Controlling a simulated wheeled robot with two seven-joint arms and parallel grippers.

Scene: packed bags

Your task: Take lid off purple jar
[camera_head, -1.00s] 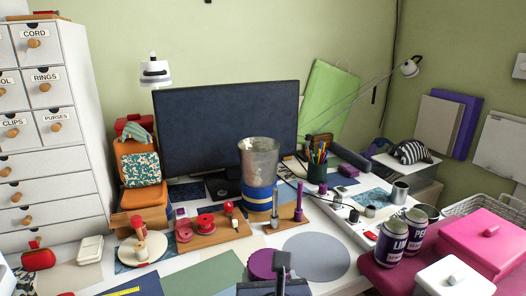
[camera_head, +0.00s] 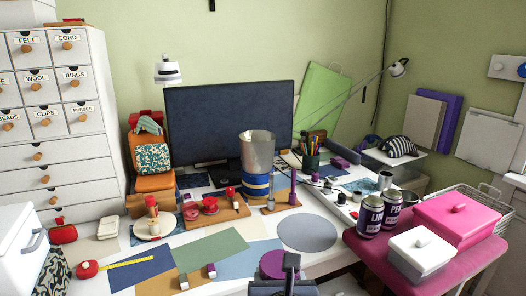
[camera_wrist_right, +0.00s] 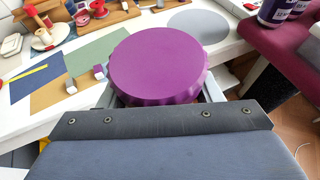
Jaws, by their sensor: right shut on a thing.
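My right gripper (camera_head: 290,262) is shut on a round purple lid (camera_head: 271,264) with a ridged edge. The lid fills the middle of the right wrist view (camera_wrist_right: 158,62), held between the fingers and clear of any jar. Two purple jars stand on the pink-topped stand at right: one lettered "LIN" (camera_head: 370,218) and one lettered "PE" (camera_head: 391,212). Their tops look grey; whether they are open is too small to tell. Part of a purple jar shows at the top right of the wrist view (camera_wrist_right: 284,10). My left gripper is not in view.
The pink box (camera_head: 458,222) and white box (camera_head: 420,250) share the pink-topped stand (camera_head: 357,240) with the jars. The white desk holds coloured sheets, a grey round mat (camera_head: 307,232), a metal-and-blue cylinder (camera_head: 257,165) and spools. A wire basket (camera_head: 490,200) stands behind.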

